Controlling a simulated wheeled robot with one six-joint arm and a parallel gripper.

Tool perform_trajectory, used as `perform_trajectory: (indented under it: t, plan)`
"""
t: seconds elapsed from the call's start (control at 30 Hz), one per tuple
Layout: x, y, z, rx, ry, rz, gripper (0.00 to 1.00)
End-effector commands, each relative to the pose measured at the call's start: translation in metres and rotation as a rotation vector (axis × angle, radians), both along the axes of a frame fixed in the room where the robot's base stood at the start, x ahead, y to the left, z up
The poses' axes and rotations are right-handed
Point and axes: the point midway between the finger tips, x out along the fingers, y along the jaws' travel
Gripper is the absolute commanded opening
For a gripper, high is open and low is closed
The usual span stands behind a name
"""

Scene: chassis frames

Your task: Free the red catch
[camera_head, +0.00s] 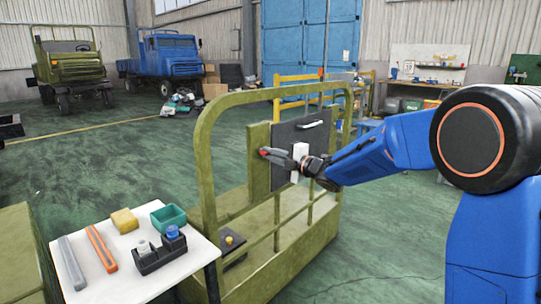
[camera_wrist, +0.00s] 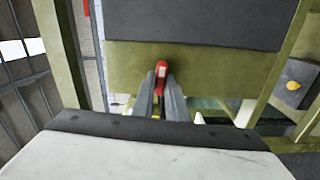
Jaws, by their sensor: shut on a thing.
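The red catch (camera_head: 264,151) is on the olive-green frame, at the left edge of the dark panel (camera_head: 290,132). In the wrist view the red catch (camera_wrist: 161,67) stands in front of the green plate, below the dark panel (camera_wrist: 195,20). My gripper (camera_head: 274,155) reaches in from the right and is shut on the catch. In the wrist view the two grey fingers of my gripper (camera_wrist: 164,84) close around the catch's lower part, hiding some of it. The panel carries a pale handle (camera_head: 311,125).
A white table (camera_head: 120,275) at the lower left holds a grey bar (camera_head: 71,262), an orange bar (camera_head: 101,248), a yellow block (camera_head: 124,220), a teal bin (camera_head: 168,217) and a dark holder (camera_head: 160,257). Open floor lies behind.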

Motion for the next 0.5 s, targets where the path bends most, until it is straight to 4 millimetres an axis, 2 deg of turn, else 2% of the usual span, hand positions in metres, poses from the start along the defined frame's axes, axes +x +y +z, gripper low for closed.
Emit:
perform_trajectory:
  t: [0.5]
  plan:
    - [-0.0008,0.0001,-0.0029,-0.07,-0.084,0.001,0.0]
